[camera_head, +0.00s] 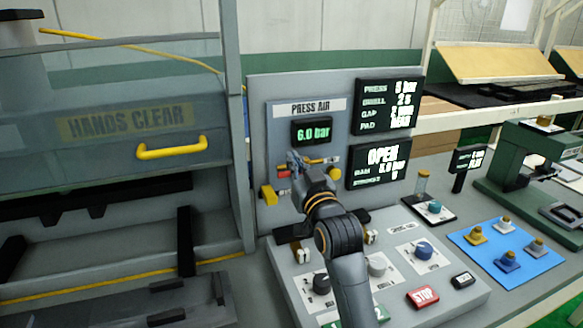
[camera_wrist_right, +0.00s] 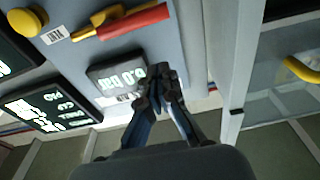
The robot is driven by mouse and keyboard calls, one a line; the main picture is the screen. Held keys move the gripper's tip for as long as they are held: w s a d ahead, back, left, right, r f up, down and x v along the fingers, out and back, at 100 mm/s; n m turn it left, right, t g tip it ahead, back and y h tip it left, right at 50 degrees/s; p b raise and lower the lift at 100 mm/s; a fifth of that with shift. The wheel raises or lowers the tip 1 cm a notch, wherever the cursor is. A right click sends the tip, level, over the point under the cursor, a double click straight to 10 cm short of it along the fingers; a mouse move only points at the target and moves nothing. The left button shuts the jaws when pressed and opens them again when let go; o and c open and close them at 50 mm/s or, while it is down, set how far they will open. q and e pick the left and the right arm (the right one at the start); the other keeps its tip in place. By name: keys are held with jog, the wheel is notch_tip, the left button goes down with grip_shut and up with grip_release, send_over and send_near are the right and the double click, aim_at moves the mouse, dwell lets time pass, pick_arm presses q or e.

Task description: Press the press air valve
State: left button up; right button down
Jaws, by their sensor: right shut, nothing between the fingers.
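The press air panel (camera_head: 283,125) is upright at the middle of the head view, with a display reading 6.0 bar (camera_head: 312,131). Below the display, a valve with a red handle (camera_head: 285,174) shows partly behind my right gripper (camera_head: 295,160). The wrist view shows the red handle (camera_wrist_right: 135,21) lying along a yellow part, apart from the fingers. My right gripper (camera_wrist_right: 161,80) is shut and empty, its fingertips in front of the panel near the display. Whether they touch the panel is unclear. My left gripper is not in view.
The press guard with a yellow handle (camera_head: 172,148) stands left. A sloped control box with a red STOP button (camera_head: 422,296) lies below. A blue mat (camera_head: 507,254) with several small parts lies right.

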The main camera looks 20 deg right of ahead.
jog(key=w, duration=0.3)
jog(key=shift+w+r+p, duration=0.2)
jog(key=shift+r+p, duration=0.1)
jog(key=shift+r, duration=0.05)
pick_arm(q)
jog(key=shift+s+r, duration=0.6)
pick_arm(e)
jog(key=f, duration=0.2)
jog(key=s+f, duration=0.1)
jog(key=f, duration=0.1)
jog(key=shift+s+f, duration=0.1)
